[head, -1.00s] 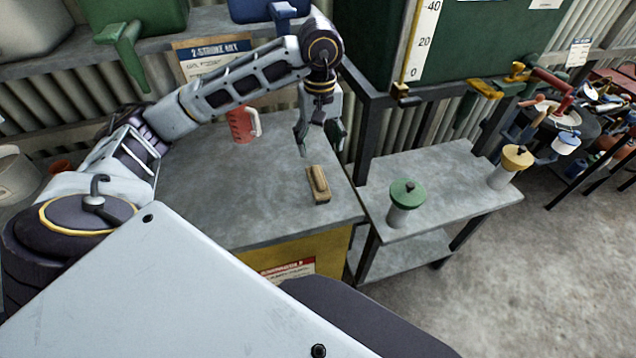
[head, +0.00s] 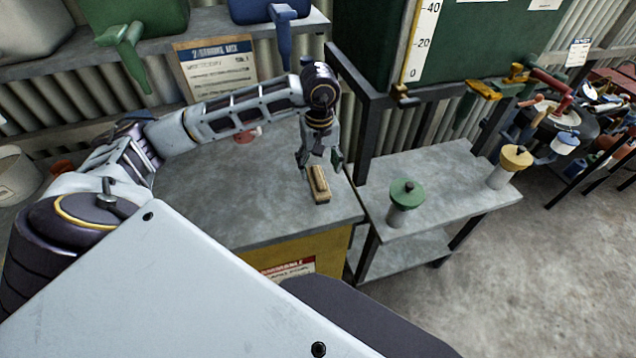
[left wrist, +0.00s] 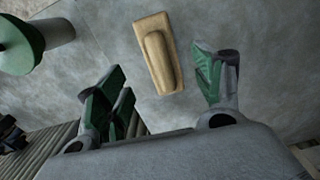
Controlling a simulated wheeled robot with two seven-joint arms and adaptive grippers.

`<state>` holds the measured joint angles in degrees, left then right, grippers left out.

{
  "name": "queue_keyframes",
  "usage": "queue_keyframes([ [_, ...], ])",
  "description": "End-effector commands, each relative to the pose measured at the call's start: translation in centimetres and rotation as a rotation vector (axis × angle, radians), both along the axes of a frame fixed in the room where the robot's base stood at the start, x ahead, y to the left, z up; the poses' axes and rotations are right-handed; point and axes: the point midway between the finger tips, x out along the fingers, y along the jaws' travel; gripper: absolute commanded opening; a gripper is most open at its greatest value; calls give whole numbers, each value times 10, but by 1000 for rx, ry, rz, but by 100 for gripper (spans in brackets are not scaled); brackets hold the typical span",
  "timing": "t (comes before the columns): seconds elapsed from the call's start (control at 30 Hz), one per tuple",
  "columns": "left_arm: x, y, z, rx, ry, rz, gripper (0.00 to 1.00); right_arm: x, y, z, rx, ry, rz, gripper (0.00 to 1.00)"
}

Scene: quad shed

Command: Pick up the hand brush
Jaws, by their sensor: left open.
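The hand brush (head: 319,184) is a small tan block with a raised rounded grip. It lies on the grey top of the yellow cabinet (head: 240,209), close to its right edge. My left gripper (head: 320,165) is above the cabinet top, just behind the brush in the head view, pointing down. In the left wrist view the brush (left wrist: 158,54) lies ahead of and between the spread green-padded fingers (left wrist: 163,92). The gripper is open and empty, and the fingers look apart from the brush. The brush's underside is hidden. My right gripper is not in view.
A red jug (head: 247,136) stands behind my left arm, mostly hidden. A lower grey side table (head: 450,190) to the right bears a green-topped canister (head: 405,203) and a yellow-topped one (head: 510,166). The cabinet top left of the brush is clear.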

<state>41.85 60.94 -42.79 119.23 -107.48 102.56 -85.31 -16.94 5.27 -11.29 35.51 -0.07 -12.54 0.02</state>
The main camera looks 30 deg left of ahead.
Motion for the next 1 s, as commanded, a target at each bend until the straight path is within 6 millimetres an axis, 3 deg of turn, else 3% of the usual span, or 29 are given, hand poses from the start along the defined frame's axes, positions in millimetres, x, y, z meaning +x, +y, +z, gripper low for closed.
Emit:
queue_keyframes([
  [0.37, 0, 1, -6, 1, 4, 1, 68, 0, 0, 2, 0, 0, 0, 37],
  [0.8, 2, 5, -45, -2, 3, 0, 68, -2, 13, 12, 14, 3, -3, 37],
  [1.0, 2, 5, -52, 0, 1, 0, 68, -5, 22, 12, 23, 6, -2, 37],
])
